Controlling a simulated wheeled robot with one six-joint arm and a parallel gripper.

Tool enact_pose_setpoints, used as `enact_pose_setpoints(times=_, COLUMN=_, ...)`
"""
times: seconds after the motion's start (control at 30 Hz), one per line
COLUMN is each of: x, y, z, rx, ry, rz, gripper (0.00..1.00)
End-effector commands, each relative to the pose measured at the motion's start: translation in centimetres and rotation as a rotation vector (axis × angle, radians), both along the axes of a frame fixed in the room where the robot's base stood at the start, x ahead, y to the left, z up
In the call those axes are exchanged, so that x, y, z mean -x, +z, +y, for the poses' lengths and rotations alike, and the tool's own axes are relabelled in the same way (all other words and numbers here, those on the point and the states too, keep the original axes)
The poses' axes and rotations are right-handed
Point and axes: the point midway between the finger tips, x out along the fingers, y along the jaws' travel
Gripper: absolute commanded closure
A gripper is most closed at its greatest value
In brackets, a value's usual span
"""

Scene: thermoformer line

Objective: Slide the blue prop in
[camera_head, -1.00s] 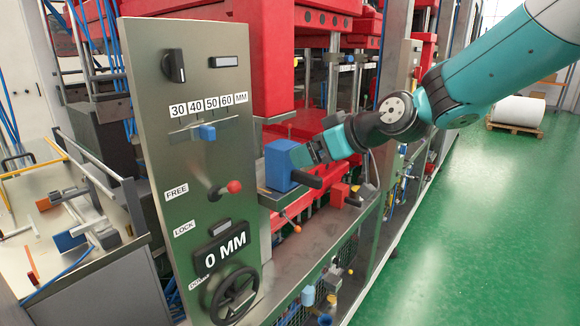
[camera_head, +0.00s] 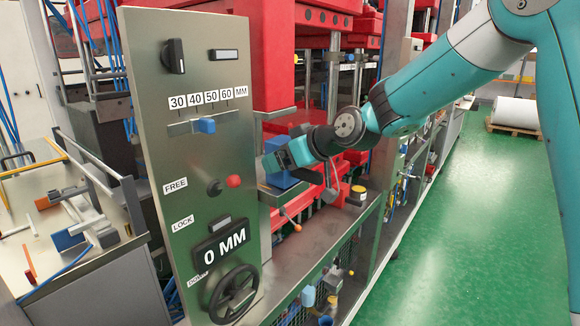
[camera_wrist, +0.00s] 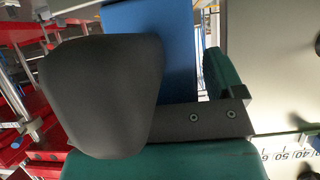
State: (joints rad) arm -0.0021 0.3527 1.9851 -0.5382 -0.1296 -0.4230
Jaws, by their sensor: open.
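The blue prop (camera_head: 281,179) is a block on the metal ledge just right of the control panel, partly covered by my gripper. My gripper (camera_head: 291,158), teal and dark grey, is open and reaches over the prop from the right. In the wrist view a blue face of the prop (camera_wrist: 170,55) lies between the large dark finger on the left and the teal and dark finger on the right. I cannot tell whether either finger touches it. The prop's lower end and the place it slides into are hidden.
The control panel (camera_head: 150,60) stands close left, with a blue scale slider (camera_head: 206,125), a red-knobbed lever (camera_head: 233,181), a 0 MM display (camera_head: 225,243) and a handwheel (camera_head: 234,294). Red press parts (camera_head: 285,65) rise behind.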

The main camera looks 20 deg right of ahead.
Motion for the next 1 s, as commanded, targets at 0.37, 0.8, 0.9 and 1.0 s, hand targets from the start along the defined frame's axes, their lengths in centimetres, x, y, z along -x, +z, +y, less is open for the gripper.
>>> enact_pose_setpoints(times=0.37, x=0.0, y=0.0, z=0.0, rx=0.000, ry=0.000, rz=0.000, gripper=0.84)
enact_pose_setpoints(times=0.8, x=0.0, y=0.8, z=0.0, rx=-0.001, ry=0.000, rz=-0.005, gripper=0.97)
enact_pose_setpoints(times=0.9, x=0.0, y=1.1, z=0.0, rx=-0.001, ry=0.000, rz=-0.005, gripper=0.97)
enact_pose_setpoints(times=1.0, x=0.0, y=1.4, z=0.0, rx=-0.001, ry=0.000, rz=-0.004, gripper=0.97)
